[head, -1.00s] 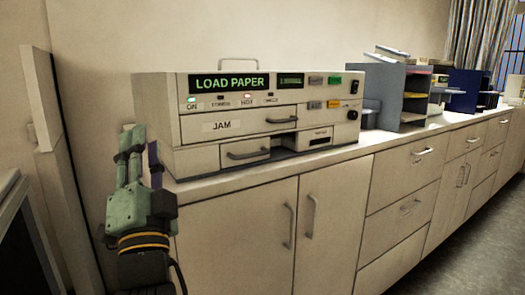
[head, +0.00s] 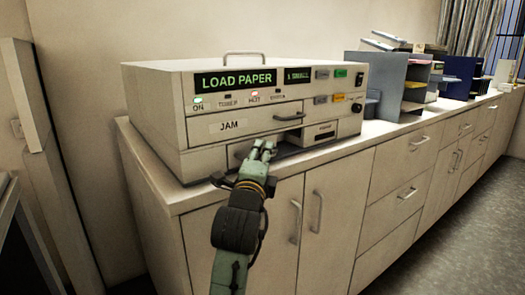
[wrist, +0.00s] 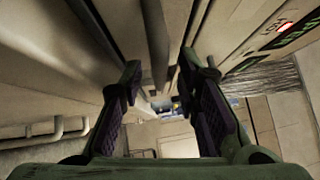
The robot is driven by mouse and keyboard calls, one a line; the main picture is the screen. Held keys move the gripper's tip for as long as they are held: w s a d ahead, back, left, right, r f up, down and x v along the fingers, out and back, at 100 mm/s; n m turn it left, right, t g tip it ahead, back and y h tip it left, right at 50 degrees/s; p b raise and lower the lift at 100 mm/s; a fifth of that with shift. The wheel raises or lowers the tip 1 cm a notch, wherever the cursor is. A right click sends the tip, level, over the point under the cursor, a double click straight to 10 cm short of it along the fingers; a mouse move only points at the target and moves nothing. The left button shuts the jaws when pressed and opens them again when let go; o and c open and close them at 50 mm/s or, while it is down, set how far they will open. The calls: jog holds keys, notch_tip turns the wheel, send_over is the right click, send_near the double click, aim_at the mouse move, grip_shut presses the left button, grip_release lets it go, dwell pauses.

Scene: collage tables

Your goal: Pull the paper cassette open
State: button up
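The paper cassette (head: 235,156) is the small pale drawer low on the front of the beige machine (head: 150,115). The machine's display reads LOAD PAPER. My gripper (head: 263,148) is in front of the cassette and hides much of its face and handle in the head view. In the wrist view my gripper's two dark fingers (wrist: 165,100) stand wide apart. A dark strip runs up between them; I cannot tell whether it is the handle or a gap. No contact shows clearly. The cassette looks shut, though its edge is partly hidden.
A wider drawer marked JAM (head: 232,125) sits above the cassette. The machine stands on a long cabinet counter (head: 345,152) with door handles below. Grey shelves (head: 400,85) stand farther right on the counter. The floor at right is clear.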

jog(key=shift+w, duration=0.55)
grip_shut()
dwell(0.5)
